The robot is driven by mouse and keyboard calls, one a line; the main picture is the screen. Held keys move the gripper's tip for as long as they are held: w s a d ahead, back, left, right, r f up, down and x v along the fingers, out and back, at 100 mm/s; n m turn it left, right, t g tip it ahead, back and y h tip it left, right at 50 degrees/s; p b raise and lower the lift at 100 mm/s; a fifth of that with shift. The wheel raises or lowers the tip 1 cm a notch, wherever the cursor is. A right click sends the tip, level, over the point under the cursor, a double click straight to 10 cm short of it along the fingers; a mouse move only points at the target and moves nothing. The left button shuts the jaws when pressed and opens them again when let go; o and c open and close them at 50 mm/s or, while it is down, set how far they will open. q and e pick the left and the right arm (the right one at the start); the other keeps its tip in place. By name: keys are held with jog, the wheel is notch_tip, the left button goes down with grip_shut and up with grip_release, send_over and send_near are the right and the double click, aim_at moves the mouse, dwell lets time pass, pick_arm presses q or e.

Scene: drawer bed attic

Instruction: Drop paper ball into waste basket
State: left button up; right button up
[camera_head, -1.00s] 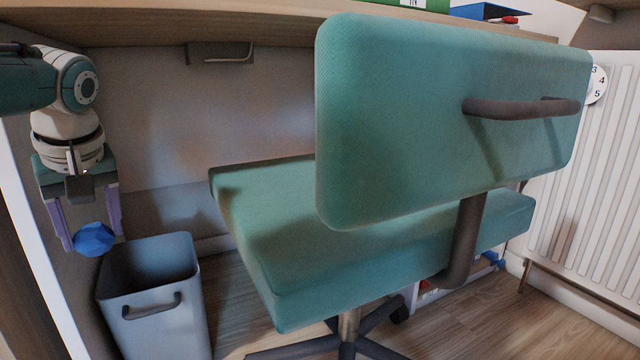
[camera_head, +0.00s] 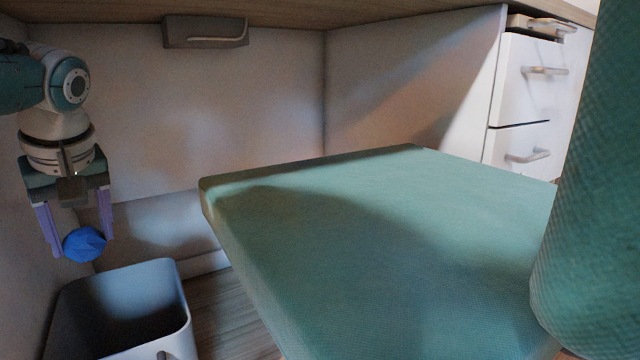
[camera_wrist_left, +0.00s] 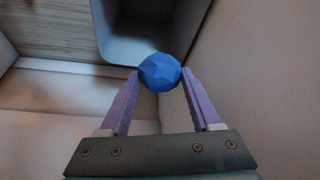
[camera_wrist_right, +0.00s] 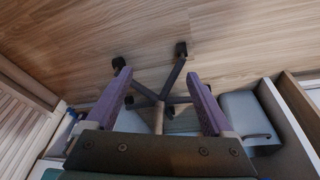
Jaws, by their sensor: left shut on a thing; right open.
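A blue faceted paper ball (camera_head: 84,244) is held between the purple fingers of my left gripper (camera_head: 80,246). In the head view it hangs above the far side of the grey waste basket (camera_head: 184,318). In the left wrist view the ball (camera_wrist_left: 160,72) sits at the fingertips, with the basket's dark opening (camera_wrist_left: 140,22) beyond it and partly covered by it. My right gripper (camera_wrist_right: 166,88) shows only in its own wrist view, open and empty, with floor and chair base beyond.
A green chair seat (camera_head: 390,240) fills the middle, right of the basket, with its backrest (camera_head: 595,200) close at the right edge. White drawers (camera_head: 535,100) stand behind. The desk top (camera_head: 280,12) runs overhead, with a wall panel behind the basket.

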pick_arm(q)
notch_tip(320, 180, down, 3)
jog(key=shift+w+a+r+b, duration=0.1)
jog(key=shift+w+r+b, duration=0.1)
jog(key=shift+b, duration=0.7)
jog(key=shift+s, duration=0.1)
pick_arm(e)
jog(key=x, duration=0.2)
jog(key=shift+s+f, duration=0.15)
jog(key=shift+f, duration=0.3)
pick_arm(q)
jog(key=o, duration=1.4)
pick_arm(e)
jog(key=shift+a+r, duration=0.1)
jog(key=shift+a, duration=0.05)
pick_arm(q)
jog(key=shift+r, duration=0.1)
jog(key=p+v, duration=1)
jog(key=p, duration=0.3)
pick_arm(e)
notch_tip(320, 180, up, 13)
